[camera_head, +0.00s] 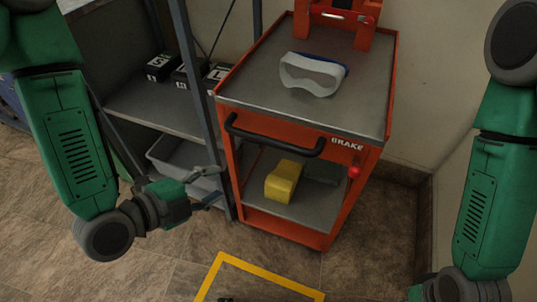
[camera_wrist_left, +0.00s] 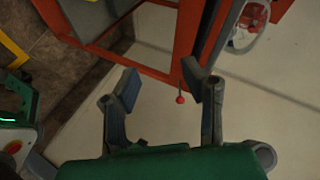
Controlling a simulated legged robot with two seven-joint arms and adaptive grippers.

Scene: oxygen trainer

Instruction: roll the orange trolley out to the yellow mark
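The orange trolley (camera_head: 300,222) stands against the wall beside the shelf. Its black handle bar (camera_head: 272,144) faces me, with a "BRAKE" label and a red knob (camera_head: 354,171) at the right. The yellow mark (camera_head: 270,273) is a line outline on the floor in front, partly cut off by the frame's bottom. My left gripper (camera_head: 212,186) is open and empty, left of and below the handle. In the left wrist view its fingers (camera_wrist_left: 166,95) are apart; the red knob (camera_wrist_left: 180,99) appears between them, with no contact I can confirm. My right arm enters at the right; its gripper is out of frame.
A white-and-blue visor (camera_head: 311,74) lies on the trolley's top, and a yellow block (camera_head: 284,181) sits on its lower shelf. A grey metal shelf (camera_head: 140,108) with black boxes and a grey bin (camera_head: 165,155) stands close at the left. The floor in front is clear.

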